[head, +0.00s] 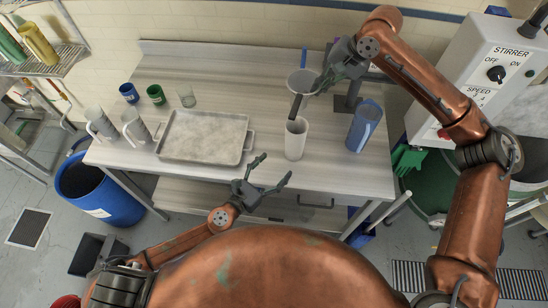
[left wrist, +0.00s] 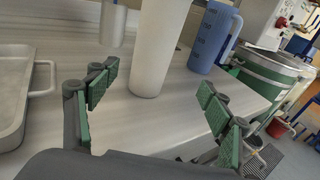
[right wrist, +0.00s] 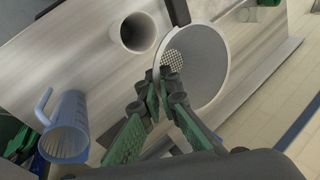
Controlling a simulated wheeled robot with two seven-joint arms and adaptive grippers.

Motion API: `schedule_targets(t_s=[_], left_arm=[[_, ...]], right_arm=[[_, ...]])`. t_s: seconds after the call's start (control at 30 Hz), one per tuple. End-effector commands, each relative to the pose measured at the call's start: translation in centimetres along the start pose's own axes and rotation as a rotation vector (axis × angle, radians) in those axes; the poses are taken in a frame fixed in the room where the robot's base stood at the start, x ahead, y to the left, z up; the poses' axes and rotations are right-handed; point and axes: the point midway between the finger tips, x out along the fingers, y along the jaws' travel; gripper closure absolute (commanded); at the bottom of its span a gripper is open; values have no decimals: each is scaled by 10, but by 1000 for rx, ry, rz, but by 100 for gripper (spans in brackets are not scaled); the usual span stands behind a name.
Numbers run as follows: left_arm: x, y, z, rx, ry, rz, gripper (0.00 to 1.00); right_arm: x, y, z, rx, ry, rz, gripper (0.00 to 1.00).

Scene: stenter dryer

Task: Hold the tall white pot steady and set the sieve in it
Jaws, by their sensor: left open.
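The tall white pot (head: 296,140) stands upright on the table's front right part. Its open top (right wrist: 136,32) shows in the right wrist view. My left gripper (head: 272,177) is open in front of the table edge. In the left wrist view the pot (left wrist: 158,50) stands beyond the spread fingers (left wrist: 155,95), not touching them. The sieve (head: 301,80), a round pale cup with a dark handle, is behind the pot. My right gripper (head: 322,84) is at its rim. In the right wrist view the fingertips (right wrist: 167,80) close together on the sieve's (right wrist: 200,60) rim; mesh shows inside.
A blue jug (head: 365,125) stands right of the pot. A metal tray (head: 203,137) lies left of it. White jugs (head: 134,127), blue (head: 129,93) and green (head: 155,95) cups stand further left. The stirrer box (head: 490,75) is at the right. Bare table lies between tray and pot.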

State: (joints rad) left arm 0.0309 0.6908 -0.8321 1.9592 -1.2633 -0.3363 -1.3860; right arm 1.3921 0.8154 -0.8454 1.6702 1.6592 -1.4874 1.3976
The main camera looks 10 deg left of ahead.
Motion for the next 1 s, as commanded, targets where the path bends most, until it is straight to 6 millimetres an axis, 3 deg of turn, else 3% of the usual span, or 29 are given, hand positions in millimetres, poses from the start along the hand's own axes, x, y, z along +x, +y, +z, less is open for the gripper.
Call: schedule_targets(t_s=[0.2,0.37,0.8,1.0], left_arm=[[20,15,22,1,-31,-26,26],[36,16,24,2,-34,-27,26],[114,13,25,-1,-31,-26,26],[133,13,25,0,-30,-26,26]], right_arm=[[0,0,0,0,0,-1,100],[0,0,0,0,0,-1,100],[0,0,0,0,0,-1,100],[0,0,0,0,0,-1,100]])
